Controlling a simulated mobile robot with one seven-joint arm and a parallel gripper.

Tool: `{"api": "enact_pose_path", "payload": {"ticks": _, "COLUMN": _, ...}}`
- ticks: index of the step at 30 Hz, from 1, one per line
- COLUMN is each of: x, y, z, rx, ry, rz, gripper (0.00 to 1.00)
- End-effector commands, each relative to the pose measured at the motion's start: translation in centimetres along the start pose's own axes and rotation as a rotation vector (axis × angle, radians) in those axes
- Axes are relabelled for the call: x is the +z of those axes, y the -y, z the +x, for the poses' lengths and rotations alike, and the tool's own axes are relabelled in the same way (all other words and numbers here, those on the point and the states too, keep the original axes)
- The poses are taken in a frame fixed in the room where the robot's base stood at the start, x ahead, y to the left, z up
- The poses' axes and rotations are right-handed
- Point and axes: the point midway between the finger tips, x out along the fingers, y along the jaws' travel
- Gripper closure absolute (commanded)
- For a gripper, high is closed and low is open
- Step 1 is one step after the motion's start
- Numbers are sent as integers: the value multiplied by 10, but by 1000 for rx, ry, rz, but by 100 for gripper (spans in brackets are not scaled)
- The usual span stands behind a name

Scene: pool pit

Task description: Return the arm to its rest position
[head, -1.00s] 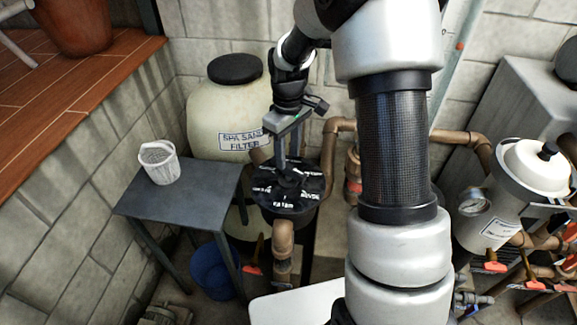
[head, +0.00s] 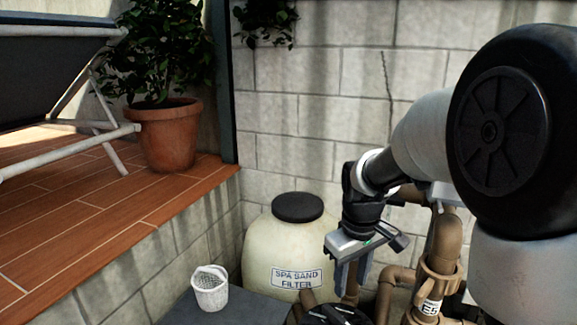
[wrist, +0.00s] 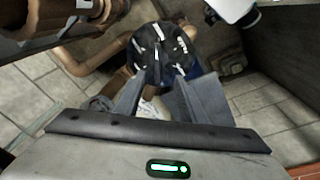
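My gripper (head: 352,278) hangs from my arm in front of the spa sand filter in the head view, pointing down. In the wrist view my gripper (wrist: 172,88) shows two grey fingers spread apart with nothing between them. The lid's edge (head: 332,317) also shows at the bottom of the head view, below the fingers. My arm reaches in from the right of the head view, bent at the elbow.
A white basket (head: 210,288) stands on a grey table (head: 238,308). The spa sand filter (head: 268,248) is behind it. Brown pipes (head: 440,245) stand to the right, close to my arm. A raised wooden deck (head: 75,225) with a potted plant (head: 165,135) is at left.

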Motion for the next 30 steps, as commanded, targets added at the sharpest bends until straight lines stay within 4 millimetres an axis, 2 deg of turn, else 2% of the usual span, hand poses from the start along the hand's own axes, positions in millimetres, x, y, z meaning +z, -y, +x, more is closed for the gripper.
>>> {"api": "enact_pose_path", "payload": {"ticks": 1, "x": 12, "y": 5, "z": -30, "rx": 22, "ry": -36, "rz": 40, "gripper": 62}}
{"api": "enact_pose_path", "payload": {"ticks": 6, "x": 57, "y": 27, "z": -93, "rx": 64, "ry": -134, "rz": 188, "gripper": 62}}
{"api": "enact_pose_path", "payload": {"ticks": 9, "x": 85, "y": 42, "z": -120, "rx": 76, "ry": -197, "rz": 274, "gripper": 62}}
{"api": "enact_pose_path", "payload": {"ticks": 12, "x": 112, "y": 56, "z": -137, "rx": 78, "ry": -257, "rz": 352, "gripper": 62}}
{"api": "enact_pose_path", "payload": {"ticks": 15, "x": 133, "y": 68, "z": -146, "rx": 75, "ry": -305, "rz": 416, "gripper": 62}}
{"api": "enact_pose_path", "payload": {"ticks": 19, "x": 149, "y": 77, "z": -150, "rx": 68, "ry": -345, "rz": 467, "gripper": 62}}
{"api": "enact_pose_path", "payload": {"ticks": 30, "x": 155, "y": 81, "z": -151, "rx": 64, "ry": -359, "rz": 487, "gripper": 62}}
